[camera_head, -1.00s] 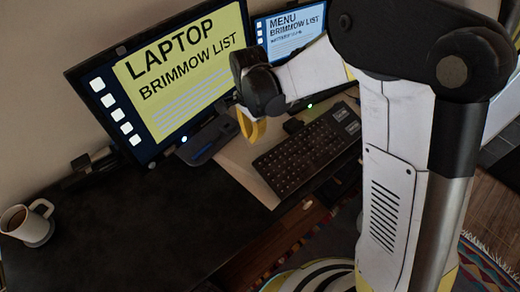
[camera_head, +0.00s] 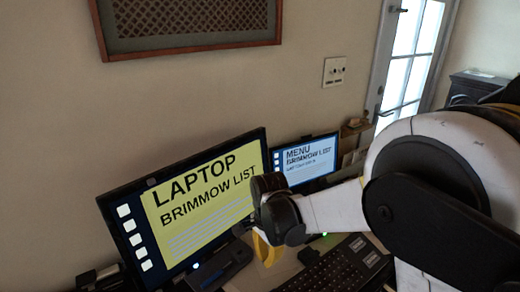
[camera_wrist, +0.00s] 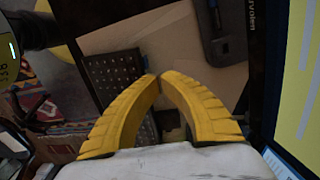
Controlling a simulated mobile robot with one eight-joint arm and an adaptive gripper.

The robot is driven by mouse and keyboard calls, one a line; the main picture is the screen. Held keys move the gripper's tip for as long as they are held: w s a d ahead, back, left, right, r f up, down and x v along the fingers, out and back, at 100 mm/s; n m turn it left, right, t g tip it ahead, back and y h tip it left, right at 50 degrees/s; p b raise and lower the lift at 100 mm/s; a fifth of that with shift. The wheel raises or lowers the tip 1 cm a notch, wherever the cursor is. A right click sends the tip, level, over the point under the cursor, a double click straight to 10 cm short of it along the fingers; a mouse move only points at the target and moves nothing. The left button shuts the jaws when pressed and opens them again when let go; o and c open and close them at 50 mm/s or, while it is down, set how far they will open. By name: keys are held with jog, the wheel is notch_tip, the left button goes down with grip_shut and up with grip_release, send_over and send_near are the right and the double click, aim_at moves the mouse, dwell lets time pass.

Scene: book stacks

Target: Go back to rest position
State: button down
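My gripper (camera_wrist: 159,80) has two yellow fingers, and their tips come together in the wrist view with nothing seen held between them. In the head view my gripper (camera_head: 266,252) hangs in front of the large monitor's right edge, above the desk, partly hidden by my own wrist. My arm reaches in from the right, bent at a large dark joint. In the wrist view the fingers point toward the keyboard (camera_wrist: 112,75) and a light desk mat (camera_wrist: 205,80).
A large monitor (camera_head: 205,205) with a yellow page stands left of my gripper, close beside it. A smaller screen (camera_head: 308,160) stands behind. The keyboard also shows low in the head view (camera_head: 340,270). A patterned rug (camera_wrist: 30,88) lies below. A glazed door (camera_head: 412,60) is at the back right.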

jog(key=s+d+r+n+t, duration=0.3)
jog(key=s+d+r+n, duration=0.25)
jog(key=d+r, duration=0.5)
jog(key=s+d+r+n+t, duration=0.4)
jog(key=s+d+n, duration=0.1)
jog(key=s, duration=0.4)
jog(key=shift+s+d+r, duration=0.2)
jog(key=shift+s+d, duration=0.1)
jog(key=shift+s, duration=0.05)
